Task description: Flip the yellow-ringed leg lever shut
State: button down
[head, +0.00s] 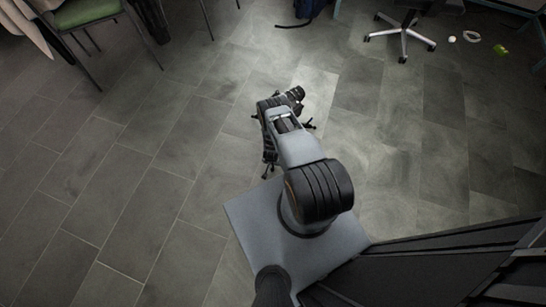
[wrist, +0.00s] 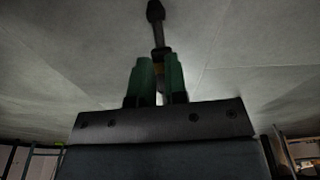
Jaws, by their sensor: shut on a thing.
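In the wrist view, a dark tripod leg (wrist: 157,30) runs from its black foot at the top down between the two green fingers of my gripper (wrist: 160,75). My gripper is shut on the yellow-ringed leg at about this band. The lever is not clear to see; the fingers hide its place, so I cannot tell its angle. In the head view, my arm covers most of the tripod; a small dark foot (head: 267,173) shows below the arm.
The grey tiled floor (head: 140,190) is clear on the left. A green-seated chair (head: 88,12) stands at the upper left. A swivel chair base (head: 402,36) and small items lie at the upper right. A dark blue bag (head: 308,8) lies at the top.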

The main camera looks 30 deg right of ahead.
jog(key=shift+f+t+h+b, duration=0.5)
jog(key=shift+t+h+b, duration=0.2)
jog(key=shift+t+b, duration=0.15)
jog(key=shift+f+t+h+b, duration=0.15)
jog(key=shift+t+h+b, duration=0.25)
jog(key=shift+t+b, duration=0.05)
jog(key=shift+w, duration=0.1)
jog(key=c, duration=1.6)
grip_release()
jog(key=o, duration=0.5)
jog(key=shift+c, duration=0.2)
